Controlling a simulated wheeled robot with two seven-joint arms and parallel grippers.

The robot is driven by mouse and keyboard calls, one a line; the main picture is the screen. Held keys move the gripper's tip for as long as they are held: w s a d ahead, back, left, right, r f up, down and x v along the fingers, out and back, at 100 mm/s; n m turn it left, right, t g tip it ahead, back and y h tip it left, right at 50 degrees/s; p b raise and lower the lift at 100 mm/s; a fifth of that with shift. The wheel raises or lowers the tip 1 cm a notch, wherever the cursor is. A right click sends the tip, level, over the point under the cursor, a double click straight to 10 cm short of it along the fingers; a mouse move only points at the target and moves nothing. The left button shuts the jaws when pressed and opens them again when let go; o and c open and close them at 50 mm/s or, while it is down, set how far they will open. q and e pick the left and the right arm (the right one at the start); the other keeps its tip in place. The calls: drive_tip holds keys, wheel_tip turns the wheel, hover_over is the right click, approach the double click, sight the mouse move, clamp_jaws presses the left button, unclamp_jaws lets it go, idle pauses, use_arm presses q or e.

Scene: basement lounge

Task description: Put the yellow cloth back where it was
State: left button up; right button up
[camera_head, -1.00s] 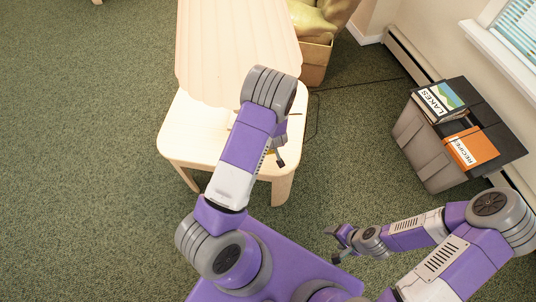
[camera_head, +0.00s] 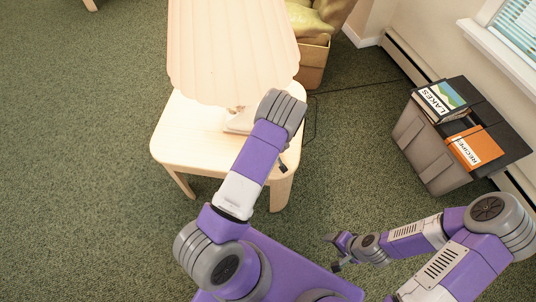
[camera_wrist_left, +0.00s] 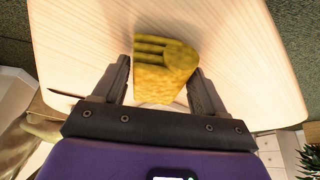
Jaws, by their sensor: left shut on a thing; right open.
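The yellow cloth (camera_wrist_left: 165,72) is a folded, rough-textured bundle in the left wrist view. It sits between the fingers of my left gripper (camera_wrist_left: 160,80), which is shut on it. Behind the cloth is the pale wooden top of the side table (camera_wrist_left: 75,45); I cannot tell whether the cloth touches it. In the head view the side table (camera_head: 180,135) stands ahead, and my left arm hides the cloth and most of the left gripper there. My right gripper (camera_head: 337,252) is open and empty, low over the carpet, away from the table.
A lamp with a large cream shade (camera_head: 232,55) stands on the table and covers much of its top. A grey bin (camera_head: 425,150) with books stands at right by the wall. A seat with a green cushion (camera_head: 312,18) is behind. Carpet at left is clear.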

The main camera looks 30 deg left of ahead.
use_arm(q)
drive_tip(key=shift+f, duration=0.2)
drive_tip(key=shift+f, duration=0.1)
drive_tip(key=o, duration=0.9)
drive_tip(key=shift+o, duration=0.2)
